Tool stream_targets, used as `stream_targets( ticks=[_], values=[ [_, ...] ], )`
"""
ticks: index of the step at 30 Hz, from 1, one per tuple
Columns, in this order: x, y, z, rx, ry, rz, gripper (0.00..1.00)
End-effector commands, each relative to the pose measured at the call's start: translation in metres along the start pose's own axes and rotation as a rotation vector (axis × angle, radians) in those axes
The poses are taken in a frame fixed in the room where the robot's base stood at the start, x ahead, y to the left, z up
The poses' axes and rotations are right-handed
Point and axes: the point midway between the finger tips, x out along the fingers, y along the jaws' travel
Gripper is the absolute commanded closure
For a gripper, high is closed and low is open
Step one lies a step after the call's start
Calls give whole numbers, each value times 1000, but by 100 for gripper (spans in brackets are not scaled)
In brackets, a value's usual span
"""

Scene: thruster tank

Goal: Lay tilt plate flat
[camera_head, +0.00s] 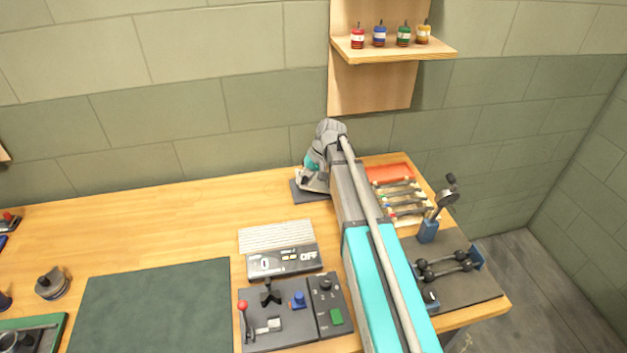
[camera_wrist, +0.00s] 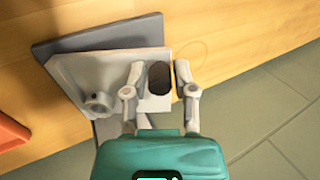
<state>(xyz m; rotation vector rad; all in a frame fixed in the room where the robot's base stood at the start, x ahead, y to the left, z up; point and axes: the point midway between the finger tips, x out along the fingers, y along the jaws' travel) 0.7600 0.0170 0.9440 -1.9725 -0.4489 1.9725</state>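The tilt plate (camera_wrist: 80,72) is a light grey plate in the wrist view. It appears tilted over a dark grey base (camera_wrist: 100,40) on the wooden bench. A round grey knob (camera_wrist: 98,104) sits at its left side. A pale tab with a dark oval (camera_wrist: 158,76) stands at its right side. My gripper (camera_wrist: 160,70) is open, its two fingers spread on either side of this tab; whether either finger touches it is unclear. In the head view my gripper (camera_head: 314,172) is at the bench's back edge above the dark base (camera_head: 308,194), and mostly hides the plate.
An orange-red tray (camera_head: 390,172) and a rack of slim rods (camera_head: 405,200) lie right of my arm. The bench (camera_head: 170,220) behind the green mat (camera_head: 150,305) is clear.

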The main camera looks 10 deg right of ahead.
Motion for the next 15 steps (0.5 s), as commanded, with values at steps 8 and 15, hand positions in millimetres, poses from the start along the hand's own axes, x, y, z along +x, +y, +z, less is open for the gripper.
stream_targets(
  ticks=[8, 15],
  values=[
    [0, 0, 0, 0, 0, 0, 100],
    [2, 0, 0, 0, -1, 16, 100]
  ],
)
